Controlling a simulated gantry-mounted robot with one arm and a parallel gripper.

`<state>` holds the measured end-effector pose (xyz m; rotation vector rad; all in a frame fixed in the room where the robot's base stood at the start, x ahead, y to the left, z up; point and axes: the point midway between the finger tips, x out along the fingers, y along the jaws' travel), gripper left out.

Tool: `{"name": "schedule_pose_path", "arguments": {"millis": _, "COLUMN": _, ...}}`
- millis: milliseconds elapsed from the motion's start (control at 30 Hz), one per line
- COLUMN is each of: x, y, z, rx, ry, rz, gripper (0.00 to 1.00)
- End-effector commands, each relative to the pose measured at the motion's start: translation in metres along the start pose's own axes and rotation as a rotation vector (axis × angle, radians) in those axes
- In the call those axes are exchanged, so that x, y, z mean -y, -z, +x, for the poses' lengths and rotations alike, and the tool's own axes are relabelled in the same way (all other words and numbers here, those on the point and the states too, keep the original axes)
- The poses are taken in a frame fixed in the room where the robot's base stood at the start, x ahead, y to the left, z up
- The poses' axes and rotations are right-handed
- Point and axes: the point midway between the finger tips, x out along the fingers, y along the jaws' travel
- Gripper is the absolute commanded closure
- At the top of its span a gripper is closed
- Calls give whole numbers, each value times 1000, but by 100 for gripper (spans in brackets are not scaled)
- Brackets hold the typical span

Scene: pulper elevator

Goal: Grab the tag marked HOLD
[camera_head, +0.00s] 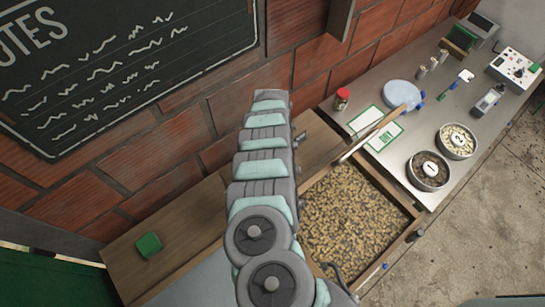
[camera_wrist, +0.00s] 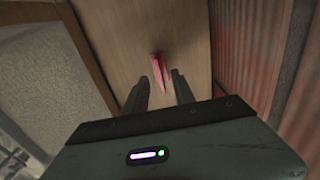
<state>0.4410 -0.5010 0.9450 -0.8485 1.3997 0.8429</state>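In the wrist view a small red and pink piece (camera_wrist: 160,70), possibly the tag, stands against a wooden surface (camera_wrist: 135,30). It looks thin and roughly edge-on, and I cannot read HOLD on it. My gripper (camera_wrist: 159,81) is open, with its two dark fingers on either side of the piece's lower end. A gap shows between each finger and the piece, so it does not look clamped. In the head view my arm hides the gripper, and I cannot find the red piece there.
A wooden bin (camera_head: 397,195) of tan pellets lies right of my arm. The metal bench (camera_head: 455,95) beyond holds green-edged cards (camera_head: 384,137), numbered bowls (camera_head: 457,141) (camera_head: 428,171) and a red-lidded jar (camera_head: 342,98). A brick wall (camera_head: 300,45) runs behind. A green block (camera_head: 149,245) sits on wood at left.

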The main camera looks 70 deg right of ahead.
Motion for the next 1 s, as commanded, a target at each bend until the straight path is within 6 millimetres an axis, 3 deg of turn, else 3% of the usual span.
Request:
{"name": "schedule_pose_path", "arguments": {"millis": 333, "x": -2, "y": 2, "z": 40, "rx": 1, "ry": -6, "rz": 0, "gripper": 69}}
{"name": "schedule_pose_path", "arguments": {"millis": 733, "x": 1, "y": 0, "z": 45, "rx": 2, "ry": -2, "rz": -1, "gripper": 69}}
{"name": "schedule_pose_path", "arguments": {"millis": 1000, "x": 0, "y": 0, "z": 45, "rx": 2, "ry": -3, "rz": -1, "gripper": 91}}
